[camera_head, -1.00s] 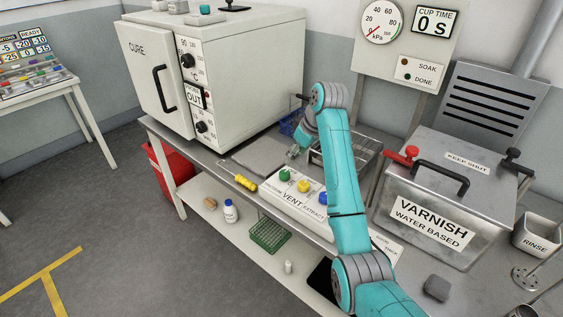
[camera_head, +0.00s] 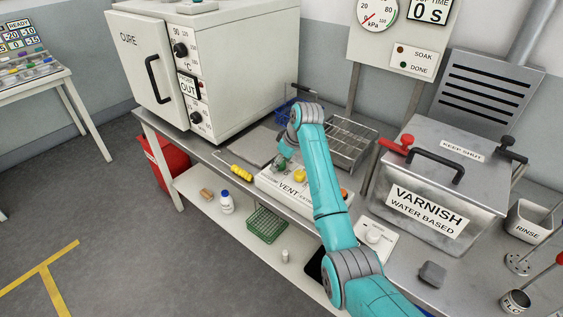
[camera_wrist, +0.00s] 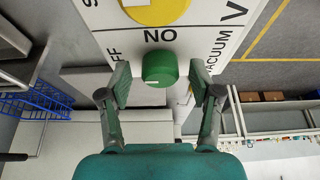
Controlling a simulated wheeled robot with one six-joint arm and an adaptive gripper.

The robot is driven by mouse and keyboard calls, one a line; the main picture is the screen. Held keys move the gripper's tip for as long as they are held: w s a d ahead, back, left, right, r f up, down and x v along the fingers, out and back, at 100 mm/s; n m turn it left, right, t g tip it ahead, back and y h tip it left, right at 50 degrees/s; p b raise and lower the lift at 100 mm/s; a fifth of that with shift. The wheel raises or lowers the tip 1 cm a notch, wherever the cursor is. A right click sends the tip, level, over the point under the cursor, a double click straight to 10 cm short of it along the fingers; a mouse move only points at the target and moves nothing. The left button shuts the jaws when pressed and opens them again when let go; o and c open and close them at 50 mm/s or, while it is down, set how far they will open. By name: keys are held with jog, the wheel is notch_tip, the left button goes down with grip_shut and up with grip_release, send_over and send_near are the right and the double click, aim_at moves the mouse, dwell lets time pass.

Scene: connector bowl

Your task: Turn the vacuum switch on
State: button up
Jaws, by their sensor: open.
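The vacuum switch is a green knob (camera_wrist: 160,68) with a small white mark, on a white panel. Lettering beside it reads VACUUM, with ON and part of OFF. In the head view the green knob (camera_head: 283,163) sits at the far left end of the white control box (camera_head: 268,184), partly covered by my gripper. In the wrist view my gripper (camera_wrist: 159,86) is open, one finger on each side of the knob. I cannot tell whether the fingers touch it. The yellow vent knob (camera_head: 300,175) is beside it.
My arm hides part of the box. A yellow-handled tool (camera_head: 242,172) lies left of the box. A wire rack (camera_head: 350,142) and blue basket (camera_head: 283,112) stand behind. The varnish tank (camera_head: 440,190) is at right, and the cure oven (camera_head: 235,60) is at left.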

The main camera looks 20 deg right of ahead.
jog(key=c, duration=1.1)
jog(key=shift+c, duration=0.2)
jog(key=shift+a+m, duration=0.1)
jog(key=shift+m, duration=0.3)
jog(key=m+h, duration=0.1)
jog(key=m, duration=0.2)
jog(key=shift+a+m+t+h, duration=0.1)
jog(key=shift+m+t+h, duration=0.2)
jog(key=shift+t, duration=0.1)
jog(key=m+h, duration=0.1)
jog(key=m, duration=0.3)
jog(key=shift+m+h, duration=0.3)
jog(key=shift+h, duration=0.1)
jog(key=m, duration=0.2)
jog(key=m+h, duration=0.1)
jog(key=m, duration=0.1)
jog(key=shift+a+h, duration=0.15)
jog(key=shift+h, duration=0.15)
jog(key=shift+m+g+h, duration=0.35)
jog(key=shift+m+g, duration=0.05)
jog(key=shift+m, duration=0.85)
jog(key=shift+m+g+h, duration=0.35)
jog(key=shift+m+g, duration=0.05)
jog(key=shift+m, duration=0.85)
